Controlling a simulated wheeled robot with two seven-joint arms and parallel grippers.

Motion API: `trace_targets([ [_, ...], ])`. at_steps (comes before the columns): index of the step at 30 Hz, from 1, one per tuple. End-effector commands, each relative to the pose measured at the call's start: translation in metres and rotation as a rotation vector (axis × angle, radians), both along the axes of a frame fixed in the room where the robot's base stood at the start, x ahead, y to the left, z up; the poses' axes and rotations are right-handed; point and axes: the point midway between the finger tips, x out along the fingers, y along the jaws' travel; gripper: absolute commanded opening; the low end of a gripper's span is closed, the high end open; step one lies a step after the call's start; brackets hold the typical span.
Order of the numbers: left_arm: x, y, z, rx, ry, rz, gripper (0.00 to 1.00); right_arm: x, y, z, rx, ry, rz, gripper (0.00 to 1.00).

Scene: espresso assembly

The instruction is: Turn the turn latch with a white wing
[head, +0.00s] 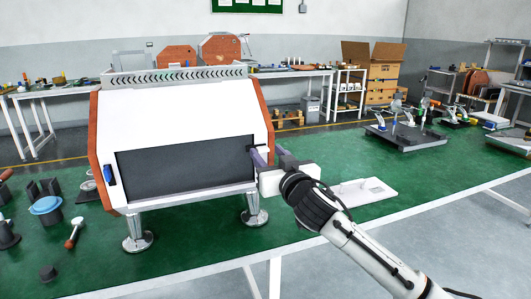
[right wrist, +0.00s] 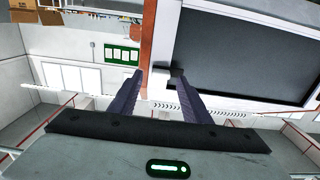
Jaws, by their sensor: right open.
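The white espresso machine body (head: 180,118) with orange-brown side panels stands on the green table. A dark rectangular panel (head: 185,170) fills its lower front and also shows in the right wrist view (right wrist: 250,50). A blue latch (head: 110,175) sits left of the panel. My right gripper (head: 260,157) is at the panel's upper right corner, open, its fingers pointing at the machine front. In the right wrist view, its two dark fingers (right wrist: 157,74) stand apart near the panel edge. My left gripper is not in view.
A blue-topped round part (head: 46,205) and a red-handled tool (head: 73,233) lie left of the machine. A white plate (head: 363,190) lies on the table right of my right gripper. Metal legs (head: 254,212) hold the machine up. The table front is clear.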

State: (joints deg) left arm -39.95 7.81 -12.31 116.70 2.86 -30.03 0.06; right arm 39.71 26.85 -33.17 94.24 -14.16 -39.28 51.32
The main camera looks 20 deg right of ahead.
Motion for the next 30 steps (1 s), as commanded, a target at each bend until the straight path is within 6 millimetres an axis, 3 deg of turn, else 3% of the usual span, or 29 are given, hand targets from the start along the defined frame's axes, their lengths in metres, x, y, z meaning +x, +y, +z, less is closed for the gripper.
trace_targets([
  [6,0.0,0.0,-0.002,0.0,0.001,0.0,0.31,0.019,0.002,0.0,0.001,0.0,0.001,0.44],
  [16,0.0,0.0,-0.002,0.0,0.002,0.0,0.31,0.021,0.002,0.0,0.0,0.0,0.002,0.44],
  [24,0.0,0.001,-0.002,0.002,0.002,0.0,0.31,0.021,0.001,-0.001,0.0,0.0,0.001,0.03],
  [30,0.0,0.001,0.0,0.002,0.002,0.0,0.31,0.021,0.001,0.0,-0.013,0.001,0.001,0.03],
])
